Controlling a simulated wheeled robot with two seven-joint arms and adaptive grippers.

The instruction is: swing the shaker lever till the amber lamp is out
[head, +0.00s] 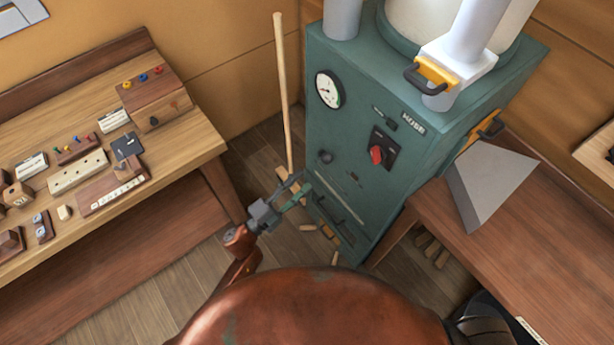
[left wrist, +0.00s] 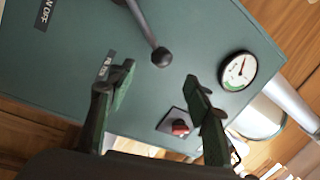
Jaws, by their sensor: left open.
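The shaker lever, a grey rod with a dark ball knob (head: 325,157), stands out from the front of the green cabinet (head: 330,125). In the left wrist view the lever's ball (left wrist: 162,57) appears just beyond the gap between my fingertips, apart from both. My left gripper (head: 297,188) is open and empty, below and left of the ball in the head view; its two green-padded fingers (left wrist: 158,78) show in the wrist view. I cannot make out a lit amber lamp in either view. My right gripper is not in view.
The cabinet carries a round gauge (head: 328,89) and a red rotary switch (head: 376,154). A pale wooden pole (head: 283,90) stands beside its left side. A workbench (head: 185,145) with small parts is at left; a brown table (head: 470,245) with a grey wedge-shaped piece (head: 488,180) is at right.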

